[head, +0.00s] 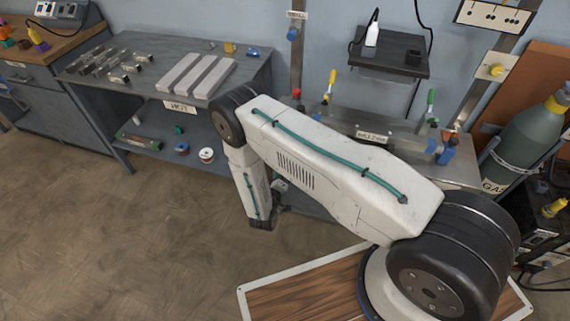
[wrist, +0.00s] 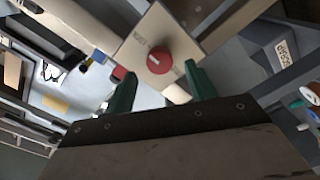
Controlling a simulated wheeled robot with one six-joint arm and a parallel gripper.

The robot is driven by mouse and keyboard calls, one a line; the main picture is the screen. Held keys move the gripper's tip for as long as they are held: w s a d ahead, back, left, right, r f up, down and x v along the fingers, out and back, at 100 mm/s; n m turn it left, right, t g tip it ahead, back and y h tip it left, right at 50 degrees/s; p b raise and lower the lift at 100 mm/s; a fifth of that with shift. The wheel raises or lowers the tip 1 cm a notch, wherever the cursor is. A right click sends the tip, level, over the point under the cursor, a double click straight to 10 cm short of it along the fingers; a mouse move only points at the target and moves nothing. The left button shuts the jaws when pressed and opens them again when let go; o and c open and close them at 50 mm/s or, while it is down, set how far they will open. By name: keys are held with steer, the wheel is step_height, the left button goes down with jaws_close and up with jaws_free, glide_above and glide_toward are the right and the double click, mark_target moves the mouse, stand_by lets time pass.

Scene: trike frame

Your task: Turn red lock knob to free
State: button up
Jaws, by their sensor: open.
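The red lock knob (wrist: 159,60) is round with a short white mark on its face. It sits on a beige plate (wrist: 185,29) with a small printed label, whose words I cannot read. My gripper (wrist: 158,72) is open, with its two green fingers apart. In the wrist view the knob appears between and just beyond the fingertips, and I see no contact. In the head view the knob is not identifiable, and the end of my arm hangs low in front of the benches with the fingers not clearly visible.
A grey bench (head: 240,77) marked HOT holds metal bars and pale slabs. A metal fixture table (head: 459,174) with coloured clamps stands behind my arm. A green gas bottle (head: 527,129) is at right. The floor (head: 130,240) at left is clear.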

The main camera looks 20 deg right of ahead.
steer(key=x, duration=0.3)
steer(key=shift+w+d, duration=0.15)
steer(key=shift+w, duration=0.1)
steer(key=shift+c, duration=0.4)
steer(key=c, duration=0.9)
